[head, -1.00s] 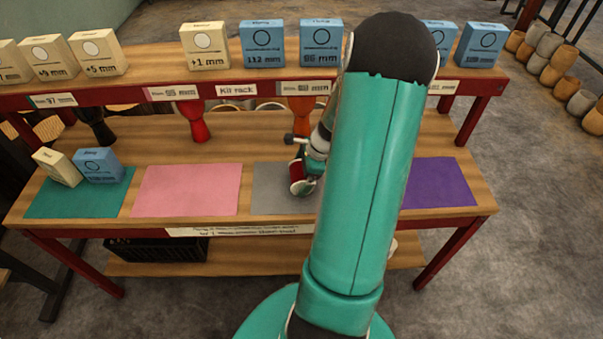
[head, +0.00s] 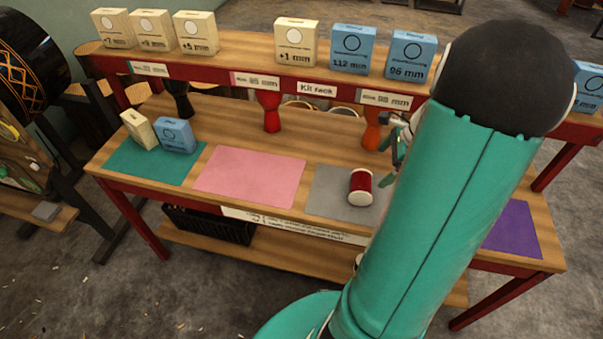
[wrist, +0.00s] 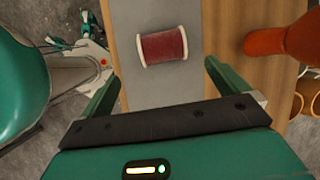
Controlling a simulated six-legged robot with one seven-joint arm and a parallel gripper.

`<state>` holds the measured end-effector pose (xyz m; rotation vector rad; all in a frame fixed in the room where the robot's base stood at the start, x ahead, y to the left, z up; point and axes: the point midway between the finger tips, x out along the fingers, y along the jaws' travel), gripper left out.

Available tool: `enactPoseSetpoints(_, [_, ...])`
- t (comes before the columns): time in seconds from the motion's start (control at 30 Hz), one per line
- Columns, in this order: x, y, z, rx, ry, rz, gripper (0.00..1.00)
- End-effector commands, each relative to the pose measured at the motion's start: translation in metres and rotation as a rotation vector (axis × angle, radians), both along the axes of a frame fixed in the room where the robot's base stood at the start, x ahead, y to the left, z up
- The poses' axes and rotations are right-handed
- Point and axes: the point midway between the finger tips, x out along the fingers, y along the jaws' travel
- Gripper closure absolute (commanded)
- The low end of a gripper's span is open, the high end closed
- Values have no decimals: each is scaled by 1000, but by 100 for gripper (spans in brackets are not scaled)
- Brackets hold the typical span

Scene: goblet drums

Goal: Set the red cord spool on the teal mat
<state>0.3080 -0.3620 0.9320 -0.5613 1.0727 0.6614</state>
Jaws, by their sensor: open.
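The red cord spool (head: 361,187) with pale end flanges lies on its side on the grey mat (head: 326,204). It also shows in the wrist view (wrist: 163,47), beyond the fingertips and between their lines. The teal mat (head: 128,170) lies at the left end of the bench and bears a cream box (head: 138,130) and a blue box (head: 175,136) toward its back. My gripper (head: 392,165) is open and empty, above and to the right of the spool, partly hidden by my arm. Its two green fingers (wrist: 157,88) are spread apart in the wrist view.
A pink mat (head: 250,177) lies bare between the teal and grey mats. A purple mat (head: 512,230) is at the right. A raised shelf (head: 240,55) with several boxes runs behind; goblet drums, including a red one (head: 270,108) and an orange one (head: 373,130), stand beneath it.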

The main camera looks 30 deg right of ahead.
Motion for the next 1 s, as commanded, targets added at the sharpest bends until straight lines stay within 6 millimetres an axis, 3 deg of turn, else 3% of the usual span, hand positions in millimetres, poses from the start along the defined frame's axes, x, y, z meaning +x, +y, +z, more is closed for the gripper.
enactPoseSetpoints(0.17, [22, 37, 27, -93, -9, 199, 0])
enactPoseSetpoints(0.3, [43, 93, 62, -228, -28, 492, 0])
enactPoseSetpoints(0.5, [53, 176, 105, -424, -73, 919, 0])
enactPoseSetpoints(0.8, [30, 285, 152, -720, -180, 1529, 0])
enactPoseSetpoints(1.0, [-1, 338, 171, -919, -271, 1893, 0])
